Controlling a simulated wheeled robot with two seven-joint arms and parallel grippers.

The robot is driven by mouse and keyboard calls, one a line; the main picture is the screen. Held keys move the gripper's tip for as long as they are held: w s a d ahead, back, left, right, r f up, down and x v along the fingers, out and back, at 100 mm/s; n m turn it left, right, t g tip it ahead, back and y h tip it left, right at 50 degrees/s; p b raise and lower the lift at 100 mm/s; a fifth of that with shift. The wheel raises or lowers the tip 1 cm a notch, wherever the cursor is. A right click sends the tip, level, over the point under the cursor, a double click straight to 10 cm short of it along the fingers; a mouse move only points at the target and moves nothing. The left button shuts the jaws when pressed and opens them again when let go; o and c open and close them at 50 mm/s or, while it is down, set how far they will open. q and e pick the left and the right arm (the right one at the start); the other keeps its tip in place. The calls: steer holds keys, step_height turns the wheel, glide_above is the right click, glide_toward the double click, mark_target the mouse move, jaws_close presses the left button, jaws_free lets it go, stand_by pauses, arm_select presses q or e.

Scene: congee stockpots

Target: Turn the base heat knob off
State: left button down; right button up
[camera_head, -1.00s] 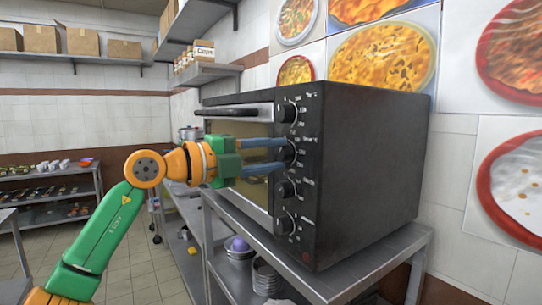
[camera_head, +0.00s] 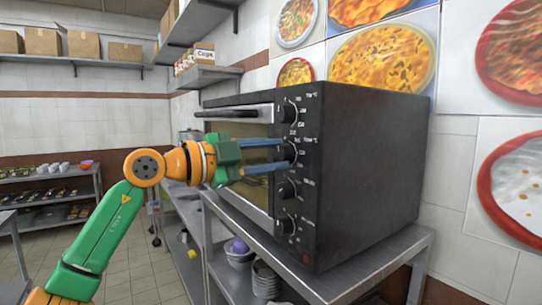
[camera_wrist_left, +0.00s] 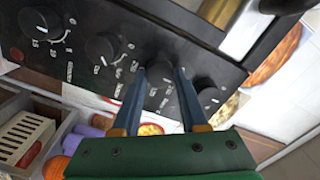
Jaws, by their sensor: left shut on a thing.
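A black oven (camera_head: 365,170) stands on a metal table, with a column of several round black knobs on its front. My left gripper (camera_head: 287,154) reaches in from the left, and its two blue fingers are shut on the second knob from the top (camera_head: 291,152). In the left wrist view the fingers (camera_wrist_left: 155,75) lie on either side of this knob (camera_wrist_left: 159,68). The top knob (camera_head: 288,112), the third knob (camera_head: 287,189) and the bottom knob (camera_head: 285,224) are untouched. The labels are too small to read, so I cannot tell which is the base heat knob. My right gripper is out of view.
The oven's long door handle (camera_head: 226,113) juts out at the upper left, above my gripper. The metal table (camera_head: 385,258) has stacked bowls (camera_head: 265,276) on its lower shelf. Wall shelves with boxes hang behind. Open floor lies at the left.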

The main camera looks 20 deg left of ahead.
arm_select(q)
steer(key=shift+r, duration=0.1)
stand_by(0.3)
steer(key=c, duration=0.8)
jaws_free()
steer(key=o, duration=0.4)
steer(key=shift+c, duration=0.2)
steer(key=b+v, duration=0.3)
steer(key=v, duration=0.4)
